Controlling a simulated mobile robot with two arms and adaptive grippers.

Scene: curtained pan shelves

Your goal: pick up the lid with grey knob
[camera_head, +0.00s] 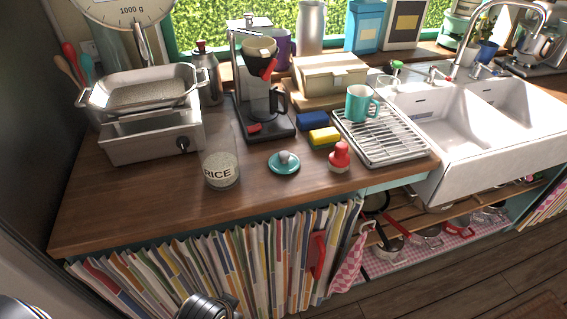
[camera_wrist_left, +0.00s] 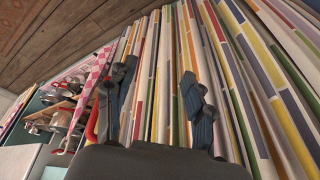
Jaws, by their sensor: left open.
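The lid with the grey knob (camera_head: 284,163) is a small round teal lid. It lies flat on the wooden counter (camera_head: 130,210), knob up, between the rice jar (camera_head: 221,170) and a red-topped shaker (camera_head: 339,157). My left gripper (camera_wrist_left: 160,98) shows in the left wrist view, open, with nothing between its fingers. It faces the striped curtain below the counter, away from the lid, and the lid is not in that view. My right gripper is in neither view.
Behind the lid stand a coffee maker (camera_head: 262,100), a blue sponge (camera_head: 312,120) and a yellow sponge (camera_head: 324,136). A drying rack (camera_head: 400,144) with a teal mug is at right, beside the sink. The striped curtain (camera_head: 200,265) hangs below. Counter in front of the lid is clear.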

